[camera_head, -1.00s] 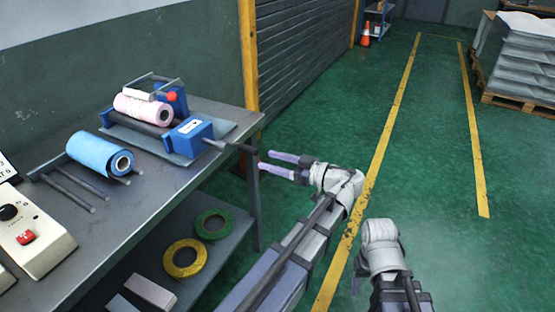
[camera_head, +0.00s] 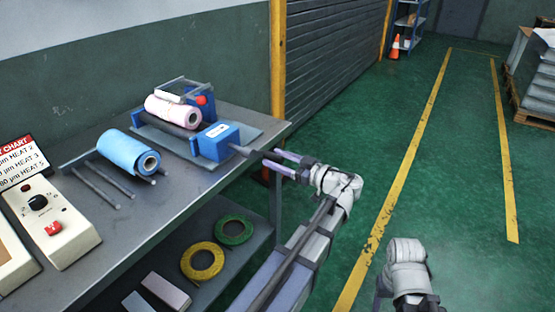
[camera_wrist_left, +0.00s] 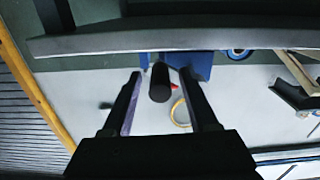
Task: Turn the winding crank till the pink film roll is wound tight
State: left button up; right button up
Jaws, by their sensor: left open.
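The winding crank's dark handle (camera_head: 246,152) sticks out from the blue box (camera_head: 217,141) of the film winder on the table. The pink film roll (camera_head: 173,111) lies on the winder's bar behind that box. My left gripper (camera_head: 274,161) is open, with its fingertips at the outer end of the handle. In the left wrist view, the black handle (camera_wrist_left: 160,83) shows end-on between the two parted fingers (camera_wrist_left: 163,97), apart from both. Only a white wrist part of my right arm shows at the lower right; its fingers are hidden.
A blue film roll (camera_head: 129,152) lies on a rack left of the winder. A control box (camera_head: 50,225) stands at the table's left. Yellow (camera_head: 202,261) and green tape rings (camera_head: 234,230) lie on the lower shelf. Green floor (camera_head: 440,190) right of the table is clear.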

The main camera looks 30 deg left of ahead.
pick_arm(q)
grip_shut()
dwell(0.5)
dwell(1.0)
